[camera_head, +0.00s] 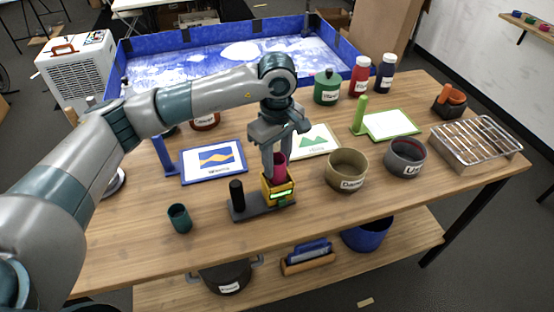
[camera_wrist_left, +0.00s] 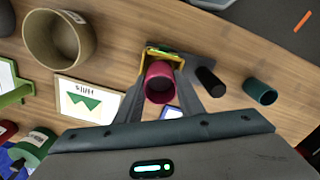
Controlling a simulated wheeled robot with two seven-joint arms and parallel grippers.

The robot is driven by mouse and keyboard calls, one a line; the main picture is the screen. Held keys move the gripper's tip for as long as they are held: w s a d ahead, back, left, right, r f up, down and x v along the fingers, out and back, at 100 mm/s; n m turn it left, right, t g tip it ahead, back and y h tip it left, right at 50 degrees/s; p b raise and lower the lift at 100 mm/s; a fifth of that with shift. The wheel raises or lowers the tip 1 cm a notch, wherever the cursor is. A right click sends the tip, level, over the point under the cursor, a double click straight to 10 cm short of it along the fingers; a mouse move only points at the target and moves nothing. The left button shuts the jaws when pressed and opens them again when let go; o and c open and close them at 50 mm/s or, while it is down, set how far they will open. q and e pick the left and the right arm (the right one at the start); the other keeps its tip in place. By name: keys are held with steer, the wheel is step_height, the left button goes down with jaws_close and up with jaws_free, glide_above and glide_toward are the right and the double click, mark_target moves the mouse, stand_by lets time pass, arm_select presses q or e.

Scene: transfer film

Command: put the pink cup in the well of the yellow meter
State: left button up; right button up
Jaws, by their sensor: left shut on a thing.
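The pink cup (camera_head: 279,166) is upright between the fingers of my left gripper (camera_head: 275,172), which is shut on it. The yellow meter (camera_head: 279,192) stands on a dark base with a black post, and has a lit green display. The cup's lower end is at the top of the meter; I cannot tell whether it is inside the well or just above it. The left wrist view looks down on the cup (camera_wrist_left: 160,82) between the fingers, with the yellow meter (camera_wrist_left: 165,53) partly hidden behind it. My right gripper is not in view.
A dark green cup (camera_head: 180,218) stands to the left of the meter. A tan pot (camera_head: 346,170) and a grey pot (camera_head: 405,158) stand to the right. A blue-framed picture card (camera_head: 213,161) lies behind left. A wire rack (camera_head: 476,142) is at the far right. The front table strip is clear.

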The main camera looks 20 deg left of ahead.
arm_select(q)
steer(key=shift+f, duration=0.5)
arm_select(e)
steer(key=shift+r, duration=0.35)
arm_select(q)
steer(key=shift+f, duration=0.15)
steer(key=o, duration=1.1)
steer(key=shift+c, duration=0.2)
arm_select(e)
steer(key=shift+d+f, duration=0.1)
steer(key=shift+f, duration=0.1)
arm_select(q)
steer(key=shift+r, duration=0.25)
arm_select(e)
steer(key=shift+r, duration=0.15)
